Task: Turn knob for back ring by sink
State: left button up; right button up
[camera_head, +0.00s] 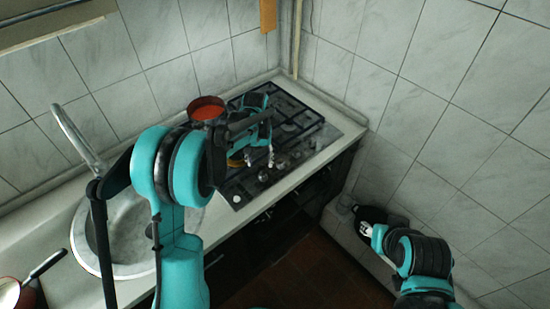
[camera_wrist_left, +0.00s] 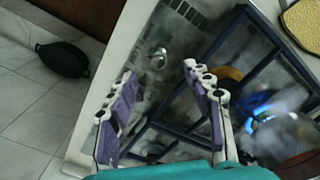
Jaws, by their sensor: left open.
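The hob (camera_head: 232,187) has several knobs along its front part, including a pale one (camera_head: 237,198). My left gripper (camera_head: 270,158) is over the hob near the knobs. In the left wrist view the left gripper (camera_wrist_left: 160,72) is open with nothing held, its two purple-padded fingers apart. A shiny round knob (camera_wrist_left: 158,58) shows between and just beyond the fingertips; contact cannot be told. A blue flame (camera_wrist_left: 262,103) shows at a burner to the right in that view. The sink (camera_head: 130,240) is left of the hob. My right gripper (camera_head: 370,231) is far from the hob; its opening is unclear.
A pot with red contents (camera_head: 206,109) stands at the hob's back, sink side. Dark grates (camera_wrist_left: 255,55) lie close to the left fingers. A faucet (camera_head: 78,137) rises behind the sink. Another pot (camera_head: 10,293) is at lower left. A black pot (camera_wrist_left: 62,60) sits low, away from the counter.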

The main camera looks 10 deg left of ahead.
aim_at(263, 173)
pick_arm(q)
jog(key=shift+w+d+f, duration=0.15)
jog(key=shift+w+f, duration=0.3)
jog(key=shift+w, duration=0.1)
jog(key=shift+w+d+f, duration=0.1)
jog(key=shift+w+f, duration=0.05)
jog(key=shift+f, duration=0.15)
notch_tip(263, 173, down, 7)
jog(key=shift+f+b, duration=0.15)
jog(key=shift+b, duration=0.7)
